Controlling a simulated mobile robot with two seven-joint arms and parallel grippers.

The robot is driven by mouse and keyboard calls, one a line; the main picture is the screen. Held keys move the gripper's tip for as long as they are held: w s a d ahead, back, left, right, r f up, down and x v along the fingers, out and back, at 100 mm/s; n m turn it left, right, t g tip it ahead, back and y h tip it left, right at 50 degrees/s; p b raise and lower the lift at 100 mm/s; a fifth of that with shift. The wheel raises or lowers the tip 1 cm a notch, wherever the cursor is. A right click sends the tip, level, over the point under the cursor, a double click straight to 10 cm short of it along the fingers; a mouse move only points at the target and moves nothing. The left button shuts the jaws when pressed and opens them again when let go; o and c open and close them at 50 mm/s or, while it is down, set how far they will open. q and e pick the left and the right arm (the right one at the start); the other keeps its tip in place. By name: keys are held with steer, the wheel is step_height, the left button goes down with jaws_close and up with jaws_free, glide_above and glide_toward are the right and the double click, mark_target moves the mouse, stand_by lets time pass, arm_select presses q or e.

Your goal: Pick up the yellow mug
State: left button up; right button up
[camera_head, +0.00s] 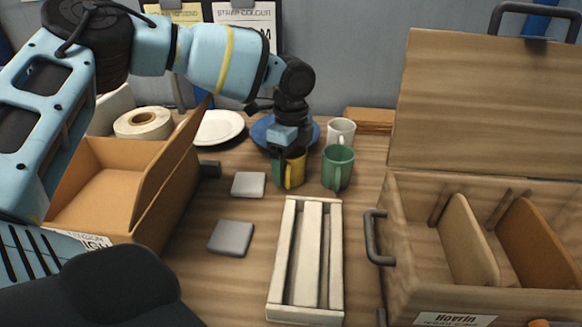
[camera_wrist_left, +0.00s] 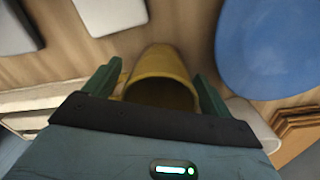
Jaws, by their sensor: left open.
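The yellow mug (camera_head: 297,169) stands upright on the table, its handle toward the front. In the left wrist view the yellow mug (camera_wrist_left: 163,62) shows between my fingers, its opening partly cut off by the gripper body. My left gripper (camera_head: 287,165) is open right above and around it, with one green finger on each side (camera_wrist_left: 156,88). Whether the fingers touch the mug I cannot tell. A green mug (camera_head: 338,168) stands close to the right. My right gripper is not in view.
A white mug (camera_head: 340,129) and a blue plate (camera_head: 262,132) are behind. A cardboard box (camera_head: 110,190) stands left, an open wooden case (camera_head: 405,235) right.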

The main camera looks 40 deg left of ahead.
arm_select(q)
steer(key=c, duration=1.2)
steer(key=shift+r, duration=0.1)
step_height(320, 180, up, 10)
steer(key=shift+f, duration=0.1)
